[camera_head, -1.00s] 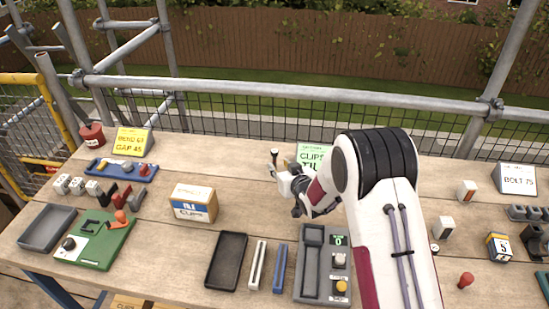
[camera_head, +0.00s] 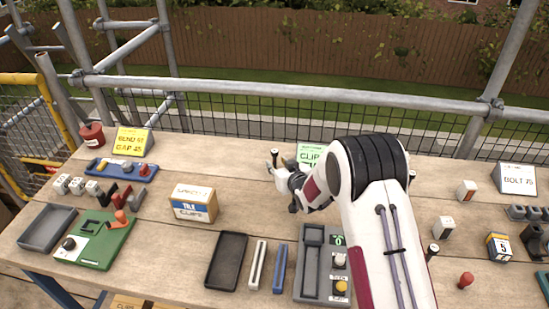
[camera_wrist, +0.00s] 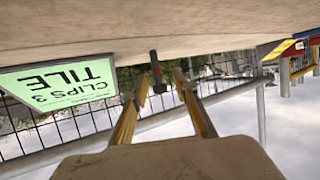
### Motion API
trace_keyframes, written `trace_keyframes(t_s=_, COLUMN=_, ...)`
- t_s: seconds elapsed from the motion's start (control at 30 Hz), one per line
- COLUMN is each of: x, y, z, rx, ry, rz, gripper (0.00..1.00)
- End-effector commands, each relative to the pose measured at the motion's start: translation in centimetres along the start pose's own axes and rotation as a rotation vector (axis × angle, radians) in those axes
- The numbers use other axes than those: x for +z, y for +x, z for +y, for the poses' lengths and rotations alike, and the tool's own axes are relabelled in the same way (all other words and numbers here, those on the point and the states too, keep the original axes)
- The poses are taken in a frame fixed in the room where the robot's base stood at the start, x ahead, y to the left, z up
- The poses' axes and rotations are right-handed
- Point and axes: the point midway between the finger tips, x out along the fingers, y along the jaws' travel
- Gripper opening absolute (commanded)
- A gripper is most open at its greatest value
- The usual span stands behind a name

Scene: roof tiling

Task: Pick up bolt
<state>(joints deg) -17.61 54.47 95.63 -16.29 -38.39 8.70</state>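A small dark-headed bolt (camera_head: 274,153) stands upright on the far middle of the table. In the wrist view, which is upside down, the bolt (camera_wrist: 156,68) shows between my fingertips, with a gap on each side. My gripper (camera_head: 275,169) is beside it in the head view, reaching low from the right. In the wrist view my gripper (camera_wrist: 159,77) is open, its two yellowish fingers apart and empty. I cannot tell how deep the bolt sits between them.
A green clips sign (camera_head: 309,154) stands just right of the bolt, partly covered by my arm; it also shows in the wrist view (camera_wrist: 60,86). A clips box (camera_head: 193,205) is front left. A dark tray (camera_head: 227,262) lies nearer. The table left of the bolt is clear.

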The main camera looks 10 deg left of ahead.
Motion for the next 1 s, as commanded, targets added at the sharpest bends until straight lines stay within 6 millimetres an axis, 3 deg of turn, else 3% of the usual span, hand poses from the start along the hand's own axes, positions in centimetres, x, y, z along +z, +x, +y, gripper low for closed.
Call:
trace_keyframes(t_s=0.37, x=0.0, y=0.7, z=0.1, rx=0.000, ry=0.001, rz=0.000, gripper=0.29)
trace_keyframes(t_s=1.0, x=-0.2, y=4.9, z=0.5, rx=-0.001, ry=0.000, rz=0.000, gripper=0.29)
